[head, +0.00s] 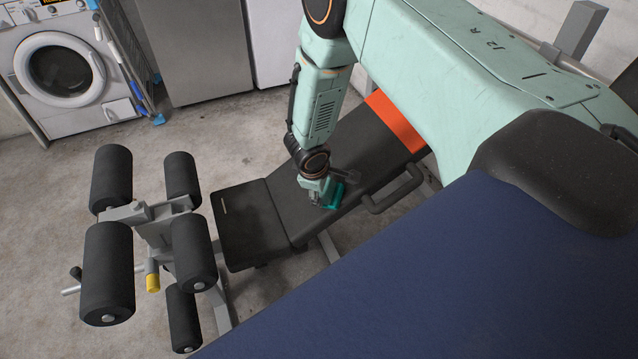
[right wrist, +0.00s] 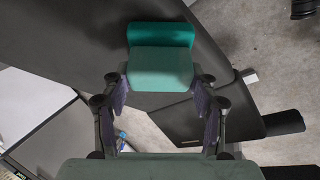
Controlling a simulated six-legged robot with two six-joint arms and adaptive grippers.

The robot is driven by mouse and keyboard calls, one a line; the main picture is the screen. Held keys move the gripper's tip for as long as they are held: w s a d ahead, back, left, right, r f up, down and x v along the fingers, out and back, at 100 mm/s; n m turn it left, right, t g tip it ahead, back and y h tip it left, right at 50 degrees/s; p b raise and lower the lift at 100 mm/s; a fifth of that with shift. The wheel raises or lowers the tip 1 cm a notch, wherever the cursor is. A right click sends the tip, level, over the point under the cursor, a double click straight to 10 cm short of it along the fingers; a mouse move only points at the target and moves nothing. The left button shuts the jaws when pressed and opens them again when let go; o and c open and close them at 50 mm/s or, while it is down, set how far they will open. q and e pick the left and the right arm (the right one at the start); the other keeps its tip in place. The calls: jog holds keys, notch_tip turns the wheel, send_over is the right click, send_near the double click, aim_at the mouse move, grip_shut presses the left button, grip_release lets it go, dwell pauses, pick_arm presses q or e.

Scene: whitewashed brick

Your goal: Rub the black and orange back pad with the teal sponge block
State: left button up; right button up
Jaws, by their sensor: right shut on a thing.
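The black back pad (head: 345,160) with an orange band (head: 396,121) slopes across the middle of the head view, partly hidden by my right arm. It also fills the upper left of the right wrist view (right wrist: 70,38). My right gripper (head: 322,194) is shut on the teal sponge block (head: 336,194), at the pad's lower part near the seat. The right wrist view shows the sponge (right wrist: 160,35) between the fingers (right wrist: 160,84), its far end over the pad. Whether it touches the pad I cannot tell. My left gripper is not in view.
The bench's black seat (head: 250,225) adjoins the pad. Several black foam rollers (head: 108,275) on a grey frame stand at the left. A black handle (head: 395,190) sticks out beside the pad. A washing machine (head: 65,75) stands at the back left. The concrete floor between is clear.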

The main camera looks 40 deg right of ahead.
jog(key=shift+f+b, duration=0.15)
jog(key=shift+b, duration=0.25)
jog(key=shift+w+d+r+p, duration=0.2)
jog(key=shift+w+p, duration=0.1)
jog(key=shift+p, duration=0.15)
jog(key=shift+w+d+f+p, duration=0.1)
jog(key=shift+w+d+p, duration=0.05)
jog(key=shift+w+p, duration=0.45)
jog(key=shift+w+d, duration=0.25)
jog(key=shift+w, duration=0.65)
jog(key=shift+w+d+f+b, duration=0.15)
jog(key=shift+w+b, duration=0.15)
jog(key=shift+w, duration=0.2)
jog(key=shift+w+d+b, duration=0.1)
jog(key=shift+w+b, duration=0.2)
jog(key=shift+w, duration=0.2)
jog(key=shift+w+d+b, duration=0.2)
jog(key=shift+w+b, duration=0.6)
jog(key=shift+w, duration=0.15)
